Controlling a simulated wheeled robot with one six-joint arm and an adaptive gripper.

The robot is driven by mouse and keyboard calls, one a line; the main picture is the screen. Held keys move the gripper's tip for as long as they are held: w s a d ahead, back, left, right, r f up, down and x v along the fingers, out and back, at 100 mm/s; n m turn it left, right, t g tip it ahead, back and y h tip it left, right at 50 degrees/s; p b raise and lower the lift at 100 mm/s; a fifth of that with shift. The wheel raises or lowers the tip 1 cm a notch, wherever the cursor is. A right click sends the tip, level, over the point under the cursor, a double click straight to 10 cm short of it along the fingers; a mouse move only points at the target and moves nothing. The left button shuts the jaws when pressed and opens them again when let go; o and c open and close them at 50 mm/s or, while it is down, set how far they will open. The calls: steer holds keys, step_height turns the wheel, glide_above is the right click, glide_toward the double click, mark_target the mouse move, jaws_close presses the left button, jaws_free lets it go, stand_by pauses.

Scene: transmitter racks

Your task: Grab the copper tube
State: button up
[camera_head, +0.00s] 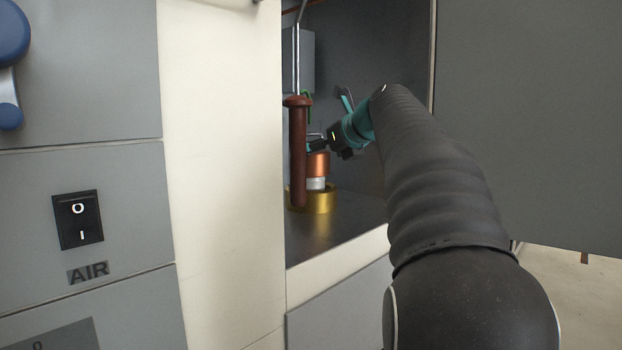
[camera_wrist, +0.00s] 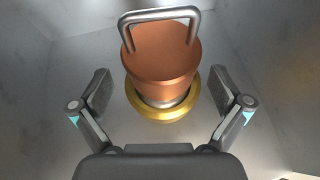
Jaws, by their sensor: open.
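The copper tube (camera_wrist: 161,62) is an upright orange-brown cylinder with a grey metal loop handle (camera_wrist: 160,14) on top. In the wrist view it stands in the upper middle, in a gold ring base (camera_wrist: 190,108). In the head view the copper tube (camera_head: 317,164) shows inside the cabinet, partly hidden behind a dark red-brown rod, above a white band and the gold ring. My gripper (camera_wrist: 160,100) is open, its two fingers spread to the left and right of the tube's lower part, with no visible contact. In the head view my gripper (camera_head: 318,143) is close to the tube's top.
The red-brown rod (camera_head: 298,150) with a wider cap stands upright just left of the tube. The cream cabinet frame (camera_head: 222,150) edges the opening at left. A grey door panel (camera_head: 530,120) stands at right. Bare cabinet floor (camera_head: 335,236) lies in front of the ring.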

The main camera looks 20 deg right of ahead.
steer(key=b+x, duration=0.1)
steer(key=x, duration=0.4)
steer(key=shift+d+f, duration=0.1)
steer(key=shift+f, duration=0.15)
steer(key=c, duration=1.5)
steer(key=shift+r, duration=0.25)
